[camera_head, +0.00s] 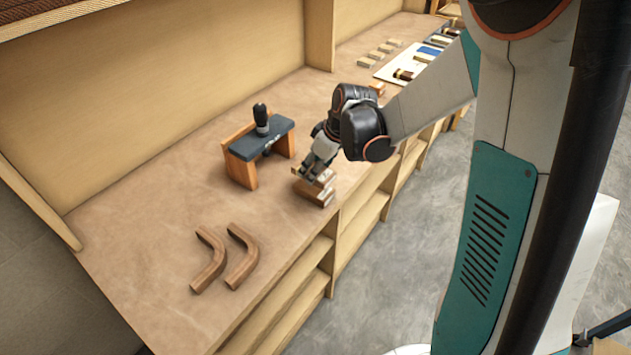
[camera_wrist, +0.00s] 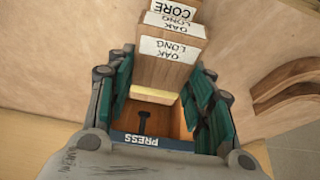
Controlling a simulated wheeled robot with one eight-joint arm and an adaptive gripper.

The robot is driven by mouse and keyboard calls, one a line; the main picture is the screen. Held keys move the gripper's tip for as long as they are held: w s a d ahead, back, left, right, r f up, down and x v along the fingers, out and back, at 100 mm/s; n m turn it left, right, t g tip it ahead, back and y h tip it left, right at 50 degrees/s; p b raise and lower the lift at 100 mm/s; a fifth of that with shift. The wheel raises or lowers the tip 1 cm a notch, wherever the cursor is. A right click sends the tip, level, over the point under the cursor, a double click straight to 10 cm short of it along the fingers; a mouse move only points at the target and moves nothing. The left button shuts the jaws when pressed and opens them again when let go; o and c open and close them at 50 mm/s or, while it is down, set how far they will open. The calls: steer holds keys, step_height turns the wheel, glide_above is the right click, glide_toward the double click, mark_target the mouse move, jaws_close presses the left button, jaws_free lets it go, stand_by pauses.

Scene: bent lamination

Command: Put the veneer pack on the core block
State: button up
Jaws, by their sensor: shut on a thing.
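My gripper (camera_head: 308,176) is over the middle of the bench near its front edge, pointing down. In the wrist view its teal fingers (camera_wrist: 166,75) are on both sides of a wooden piece labelled OAK LONG (camera_wrist: 168,50), the veneer pack, and are shut on it. Another OAK LONG label (camera_wrist: 175,22) shows just beyond it, then a block labelled CORE (camera_wrist: 172,6), cut off by the top edge. In the head view a small stack of wooden pieces (camera_head: 315,194) sits under the fingers. Whether the held pack touches the core block is not clear.
A press (camera_head: 240,168) with wooden sides, dark blue top and black handle stands just left of my gripper. Two curved wooden pieces (camera_head: 242,256) lie at the front left. Several small blocks (camera_head: 380,53) and a white board (camera_head: 391,71) are farther back. The bench's left part is mostly clear.

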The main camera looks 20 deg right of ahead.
mark_target(314, 191)
steer(key=shift+f+b, duration=0.65)
steer(key=shift+f, duration=1.5)
steer(key=shift+f, duration=0.2)
steer(key=o, duration=1.1)
steer(key=shift+r, duration=0.15)
